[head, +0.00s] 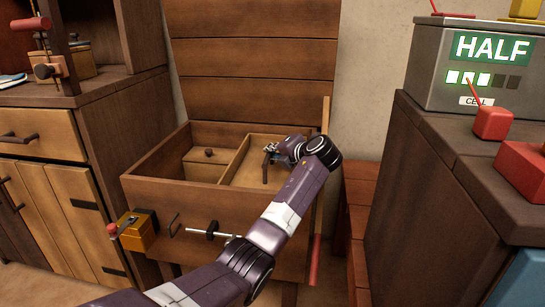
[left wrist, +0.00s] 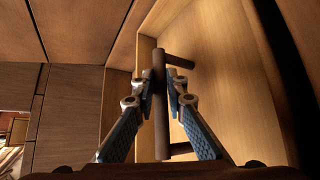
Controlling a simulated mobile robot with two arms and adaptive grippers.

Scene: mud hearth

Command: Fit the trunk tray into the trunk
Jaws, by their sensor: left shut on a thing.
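The wooden trunk (head: 205,225) stands in the middle of the head view with its planked lid (head: 255,60) raised behind it. The light wooden tray (head: 250,160) is inside the right part of the trunk opening; I cannot tell whether it is fully seated. My left gripper (head: 268,155) is over the tray, shut on its dark bar handle. In the left wrist view the fingers (left wrist: 160,85) close on both sides of that handle (left wrist: 160,120), above the tray's pale floor (left wrist: 205,60). My arm hides the trunk's right front. My right gripper is out of view.
A panel with a small dark knob (head: 208,152) lies in the trunk's left part. A brass latch box (head: 138,230) and a metal rod (head: 200,233) are on its front. Cabinets stand left (head: 110,150) and right (head: 420,200), with a grey CELL box (head: 440,80) on the right one.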

